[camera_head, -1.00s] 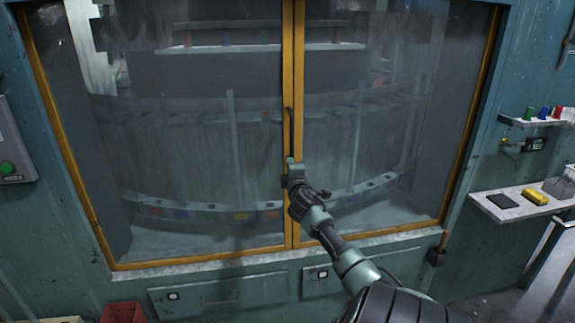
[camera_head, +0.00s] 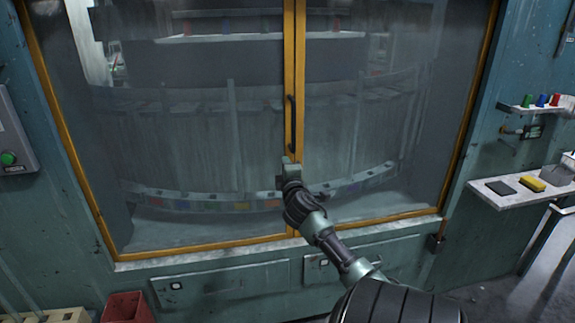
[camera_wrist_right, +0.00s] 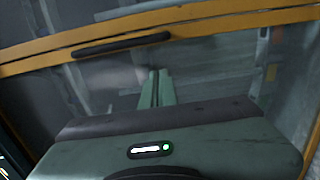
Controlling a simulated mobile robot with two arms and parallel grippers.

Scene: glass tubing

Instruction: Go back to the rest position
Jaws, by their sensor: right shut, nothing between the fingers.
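My right gripper (camera_head: 288,160) is in front of the yellow-framed glass doors (camera_head: 294,60), just below the black door handle (camera_head: 291,122). In the right wrist view its two green fingers (camera_wrist_right: 158,75) are together with nothing between them. The handle (camera_wrist_right: 120,44) lies beyond the fingertips there, and a gap shows between them. The two doors meet at the middle and look closed. My left gripper is in neither view.
Behind the glass is a curved rack with coloured labels (camera_head: 241,205). At right are a shelf with coloured items (camera_head: 541,100) and a lower shelf with a yellow block (camera_head: 532,183). A control box (camera_head: 12,130) is at left, and a red bin (camera_head: 127,307) stands on the floor.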

